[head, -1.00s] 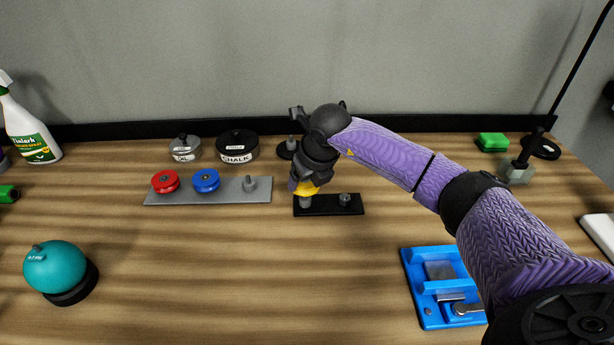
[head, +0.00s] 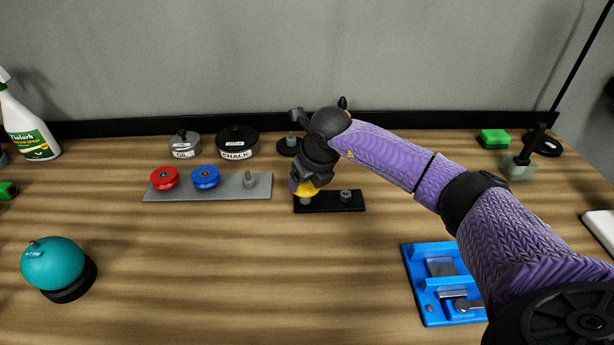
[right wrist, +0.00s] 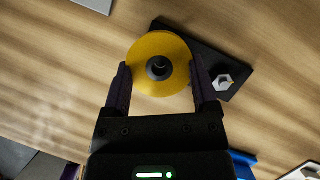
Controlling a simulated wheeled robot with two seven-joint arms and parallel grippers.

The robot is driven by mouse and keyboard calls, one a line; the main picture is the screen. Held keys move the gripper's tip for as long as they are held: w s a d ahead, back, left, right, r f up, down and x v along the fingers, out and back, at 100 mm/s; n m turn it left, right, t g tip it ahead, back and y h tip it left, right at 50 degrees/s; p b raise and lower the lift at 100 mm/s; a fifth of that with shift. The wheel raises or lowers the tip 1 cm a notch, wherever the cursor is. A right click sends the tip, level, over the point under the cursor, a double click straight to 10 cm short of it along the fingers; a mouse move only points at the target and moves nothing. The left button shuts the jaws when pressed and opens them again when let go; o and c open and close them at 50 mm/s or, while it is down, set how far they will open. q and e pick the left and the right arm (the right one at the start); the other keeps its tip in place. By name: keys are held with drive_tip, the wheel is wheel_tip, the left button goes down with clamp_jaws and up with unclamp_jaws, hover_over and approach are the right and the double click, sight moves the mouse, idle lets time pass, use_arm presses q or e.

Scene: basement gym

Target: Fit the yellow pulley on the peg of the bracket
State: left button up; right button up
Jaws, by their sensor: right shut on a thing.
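The yellow pulley (head: 308,190) is in my right gripper (head: 305,182), over the left end of the black bracket (head: 326,203). In the right wrist view the pulley (right wrist: 145,52) is between the two fingers of my right gripper (right wrist: 158,80), with a dark centre showing. The bracket (right wrist: 215,60) lies beneath it. A grey peg (head: 305,201) shows just under the pulley; I cannot tell whether the pulley is around its top or just above it. A second stud with a hex top (right wrist: 223,83) stands bare at the bracket's other end. My left gripper is out of view.
A grey plate (head: 225,190) left of the bracket carries a red pulley (head: 164,178), a blue pulley (head: 206,177) and a bare peg. Tins stand behind. A blue fixture (head: 420,285) lies front right, a teal ball (head: 52,265) front left. The middle front is clear.

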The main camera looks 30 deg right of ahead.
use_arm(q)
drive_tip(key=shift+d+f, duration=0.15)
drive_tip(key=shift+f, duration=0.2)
use_arm(e)
drive_tip(key=shift+f, duration=0.45)
use_arm(q)
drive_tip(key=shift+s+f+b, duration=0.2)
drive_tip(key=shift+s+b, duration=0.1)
drive_tip(key=shift+b, duration=0.25)
use_arm(e)
drive_tip(key=shift+f, duration=0.4)
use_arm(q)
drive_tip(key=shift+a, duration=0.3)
use_arm(e)
drive_tip(key=o, duration=1.1)
drive_tip(key=shift+o, duration=0.2)
drive_tip(key=p+v, duration=0.2)
drive_tip(key=v, duration=0.4)
drive_tip(key=shift+r, duration=0.2)
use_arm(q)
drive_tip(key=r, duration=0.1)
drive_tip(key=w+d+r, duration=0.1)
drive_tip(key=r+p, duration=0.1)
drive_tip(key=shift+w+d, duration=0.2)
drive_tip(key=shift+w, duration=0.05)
use_arm(e)
drive_tip(key=v, duration=0.3)
drive_tip(key=shift+s+r, duration=0.2)
drive_tip(key=shift+r, duration=0.05)
